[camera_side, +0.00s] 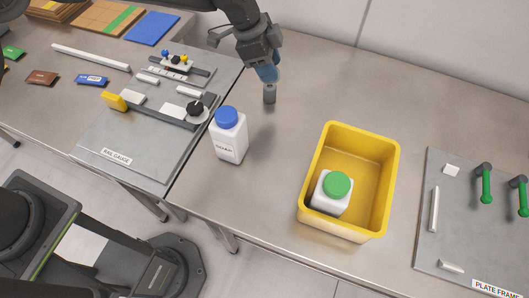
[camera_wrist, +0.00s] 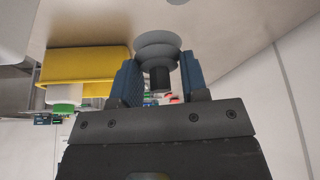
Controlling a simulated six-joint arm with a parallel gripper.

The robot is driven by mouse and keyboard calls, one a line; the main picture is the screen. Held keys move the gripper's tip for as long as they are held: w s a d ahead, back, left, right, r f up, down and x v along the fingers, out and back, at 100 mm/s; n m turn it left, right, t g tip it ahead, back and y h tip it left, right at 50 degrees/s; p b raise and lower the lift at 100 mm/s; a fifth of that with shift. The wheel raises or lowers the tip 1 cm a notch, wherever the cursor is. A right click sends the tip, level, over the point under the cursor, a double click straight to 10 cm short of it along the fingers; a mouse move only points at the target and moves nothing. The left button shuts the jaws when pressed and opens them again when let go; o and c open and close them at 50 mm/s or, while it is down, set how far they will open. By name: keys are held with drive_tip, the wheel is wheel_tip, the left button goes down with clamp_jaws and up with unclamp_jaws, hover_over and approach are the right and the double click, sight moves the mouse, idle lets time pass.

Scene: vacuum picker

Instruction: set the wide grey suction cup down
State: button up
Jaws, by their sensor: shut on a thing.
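The wide grey suction cup (camera_wrist: 157,46) shows in the wrist view, with stacked round lips and a dark stem. My gripper (camera_wrist: 160,78) is shut on the stem between its two blue fingers, and the lips stick out past the fingertips. In the side view my gripper (camera_side: 268,76) hangs over the bare bench behind the blue-capped bottle. A small dark grey cylinder (camera_side: 269,95) shows right below the fingertips there. I cannot tell whether it is part of the cup or a separate thing, nor how much gap lies under it.
A white bottle with a blue cap (camera_side: 228,137) stands in front of my gripper. A yellow bin (camera_side: 391,165) holds a green-capped bottle (camera_side: 334,190). The rail gauge plate (camera_side: 125,140) lies left and the plate frame (camera_side: 440,230) right. The bench (camera_side: 330,85) behind the bin is clear.

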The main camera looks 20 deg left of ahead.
drive_tip(key=s+d+m+g+y, duration=0.1)
drive_tip(key=s+d+m+g, duration=0.25)
drive_tip(key=s+m, duration=0.6)
drive_tip(key=s+d+m+g+y, duration=0.2)
drive_tip(key=s+d+m, duration=0.35)
drive_tip(key=s, duration=0.75)
drive_tip(key=shift+m, duration=0.7)
drive_tip(key=f, duration=0.2)
drive_tip(key=a+f, duration=0.1)
drive_tip(key=f, duration=0.1)
drive_tip(key=a+f, duration=0.1)
drive_tip(key=f, duration=0.1)
drive_tip(key=shift+s, duration=0.35)
drive_tip(key=shift+f, duration=2.3)
drive_tip(key=shift+f, duration=0.1)
drive_tip(key=o, duration=0.9)
drive_tip(key=v, duration=1.2)
drive_tip(key=shift+a, duration=0.15)
